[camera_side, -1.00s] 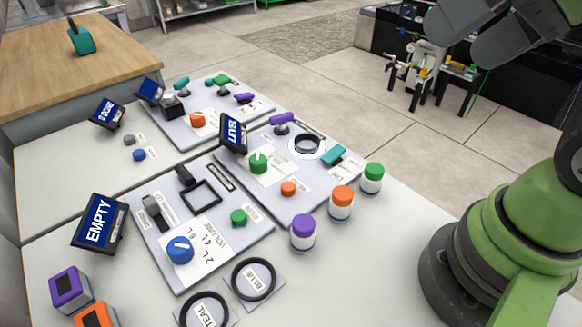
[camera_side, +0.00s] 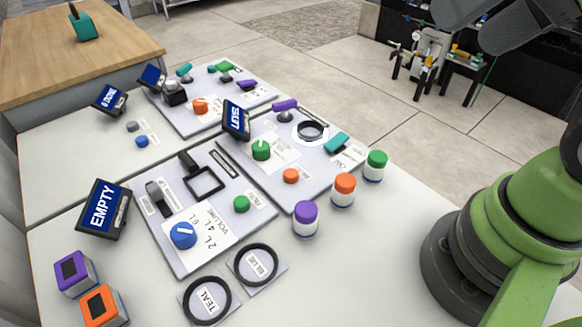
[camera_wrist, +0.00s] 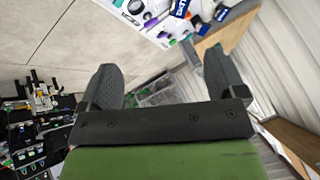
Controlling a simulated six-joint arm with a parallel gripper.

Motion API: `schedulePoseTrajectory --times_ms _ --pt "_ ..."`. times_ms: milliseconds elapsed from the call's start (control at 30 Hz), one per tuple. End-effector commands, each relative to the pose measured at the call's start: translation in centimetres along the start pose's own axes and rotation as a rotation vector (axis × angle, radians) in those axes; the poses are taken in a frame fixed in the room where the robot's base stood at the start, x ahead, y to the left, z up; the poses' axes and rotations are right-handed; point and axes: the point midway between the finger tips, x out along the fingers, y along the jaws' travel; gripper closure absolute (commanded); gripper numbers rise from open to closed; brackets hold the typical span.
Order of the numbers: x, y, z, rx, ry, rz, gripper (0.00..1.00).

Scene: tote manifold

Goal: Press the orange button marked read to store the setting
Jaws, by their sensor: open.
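An orange round button (camera_side: 291,176) sits on the near edge of the middle grey panel (camera_side: 300,194), right of a green knob (camera_side: 261,149). Another orange round control (camera_side: 201,106) is on the far panel. I cannot read the label of either, so I cannot tell which is marked read. In the wrist view my gripper (camera_wrist: 163,80) has its two dark fingers wide apart with nothing between them. The panels (camera_wrist: 150,18) show small at the top of that view, well away from the fingers.
Purple (camera_side: 305,218), orange (camera_side: 344,190) and green (camera_side: 376,166) capped jars stand right of the panels. A blue knob (camera_side: 183,235) and the EMPTY display (camera_side: 103,209) are nearer. Black rings (camera_side: 207,299) lie in front. Free white table lies right of the jars.

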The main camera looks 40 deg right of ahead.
Motion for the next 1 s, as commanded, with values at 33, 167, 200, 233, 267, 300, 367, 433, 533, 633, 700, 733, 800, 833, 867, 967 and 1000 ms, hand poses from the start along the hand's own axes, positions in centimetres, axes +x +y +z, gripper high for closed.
schedulePoseTrajectory --times_ms 33,167,200,233,267,300,367,433,533,633,700,733,800,833,867,967,1000 --pt "0.00 0.00 0.00 0.000 0.000 0.000 0.11" --pt "0.00 0.00 0.00 0.000 0.000 0.000 0.11" --pt "0.00 0.00 0.00 0.000 0.000 0.000 0.11" --pt "0.00 0.00 0.00 0.000 0.000 0.000 0.11" --pt "0.00 0.00 0.00 0.000 0.000 0.000 0.11" --pt "0.00 0.00 0.00 0.000 0.000 0.000 0.11" --pt "0.00 0.00 0.00 0.000 0.000 0.000 0.11" --pt "0.00 0.00 0.00 0.000 0.000 0.000 0.24" --pt "0.00 0.00 0.00 0.000 0.000 0.000 0.47" --pt "0.00 0.00 0.00 0.000 0.000 0.000 0.70" --pt "0.00 0.00 0.00 0.000 0.000 0.000 0.86" --pt "0.00 0.00 0.00 0.000 0.000 0.000 0.93" --pt "0.00 0.00 0.00 0.000 0.000 0.000 1.00" --pt "0.00 0.00 0.00 0.000 0.000 0.000 1.00" --pt "0.00 0.00 0.00 0.000 0.000 0.000 1.00" --pt "0.00 0.00 0.00 0.000 0.000 0.000 1.00" --pt "0.00 0.00 0.00 0.000 0.000 0.000 1.00"
